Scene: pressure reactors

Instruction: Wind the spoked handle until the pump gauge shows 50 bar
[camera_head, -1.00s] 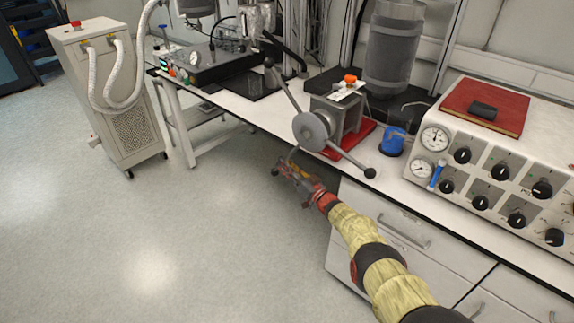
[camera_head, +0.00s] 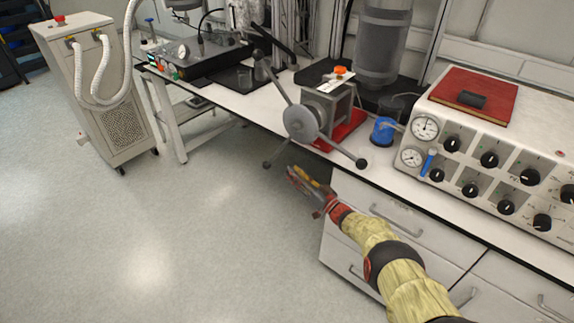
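The spoked handle (camera_head: 301,123) is a grey round hub with three rods ending in dark ball knobs. It sits on the front of a grey pump block (camera_head: 335,103) at the bench edge. One rod points up-left, one down-left and one down-right. My gripper (camera_head: 294,176) is in front of the bench, below the hub, between the two lower knobs in the picture. It appears apart from the lower-left knob (camera_head: 267,165) and empty. Its finger opening is too small to judge. Two dials, an upper one (camera_head: 424,127) and a lower one (camera_head: 411,157), are on the right panel. Their readings are illegible, and I cannot tell which gauge is the pump's.
A blue cup-like object (camera_head: 383,131) stands right of the pump's red base (camera_head: 347,128). The knobbed control box (camera_head: 468,137) carries a red book (camera_head: 475,95). White drawers (camera_head: 395,222) lie under the bench, close to my arm.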

